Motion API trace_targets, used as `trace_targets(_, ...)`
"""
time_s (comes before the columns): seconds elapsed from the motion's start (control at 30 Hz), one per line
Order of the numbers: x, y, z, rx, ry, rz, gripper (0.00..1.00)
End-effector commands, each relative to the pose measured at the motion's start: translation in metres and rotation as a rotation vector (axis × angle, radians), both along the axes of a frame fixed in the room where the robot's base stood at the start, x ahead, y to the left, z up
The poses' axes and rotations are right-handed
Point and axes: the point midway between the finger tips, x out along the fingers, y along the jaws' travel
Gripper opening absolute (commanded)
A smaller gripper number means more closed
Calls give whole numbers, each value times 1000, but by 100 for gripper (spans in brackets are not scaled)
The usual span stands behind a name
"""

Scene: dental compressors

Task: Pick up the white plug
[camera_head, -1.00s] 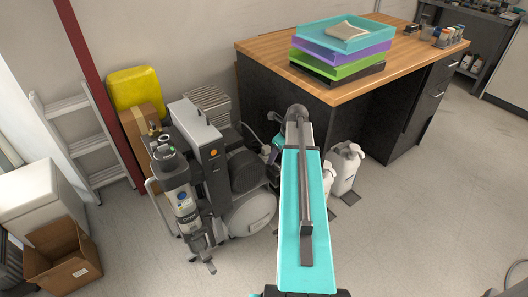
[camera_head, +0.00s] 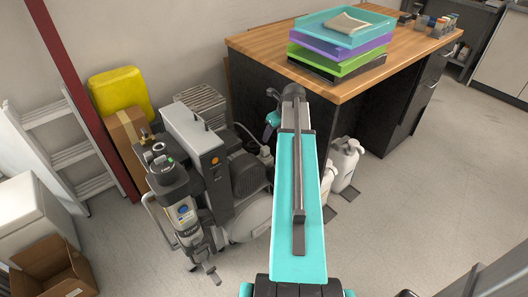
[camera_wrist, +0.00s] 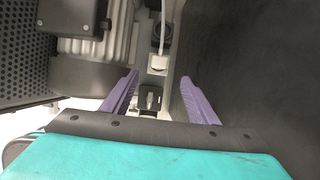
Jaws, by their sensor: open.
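The white plug (camera_wrist: 157,63) shows in the wrist view, with a white cable (camera_wrist: 164,32) running up from it. It sits upper centre, beyond and between the tips of my gripper (camera_wrist: 160,79). The two purple fingers are spread apart with nothing held between them. In the head view, a small white piece with a cable (camera_head: 265,152) shows beside the compressor, left of my arm; I cannot tell for sure that it is the plug. My fingers are hard to make out in the head view.
The compressor (camera_head: 205,150) stands left of my arm. The wooden-topped desk (camera_head: 265,44), with stacked trays (camera_head: 325,50), rises behind, its dark side close by. White jugs (camera_head: 345,165) stand right of my arm. A small dark block (camera_wrist: 150,98) lies between the fingers' lines in the wrist view.

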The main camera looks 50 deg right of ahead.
Motion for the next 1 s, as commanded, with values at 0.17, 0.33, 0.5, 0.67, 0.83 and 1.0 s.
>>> trace_targets(0.17, 0, 0, 0, 0, 0, 0, 54)
trace_targets(0.33, 2, -1, -7, 0, 1, 0, 54)
trace_targets(0.5, 10, -2, -25, 1, 2, 0, 54)
trace_targets(0.67, 18, -3, -46, 2, 2, -1, 54)
trace_targets(0.83, 27, -4, -68, 0, 1, -1, 54)
trace_targets(1.0, 32, -5, -78, -1, 0, -1, 54)
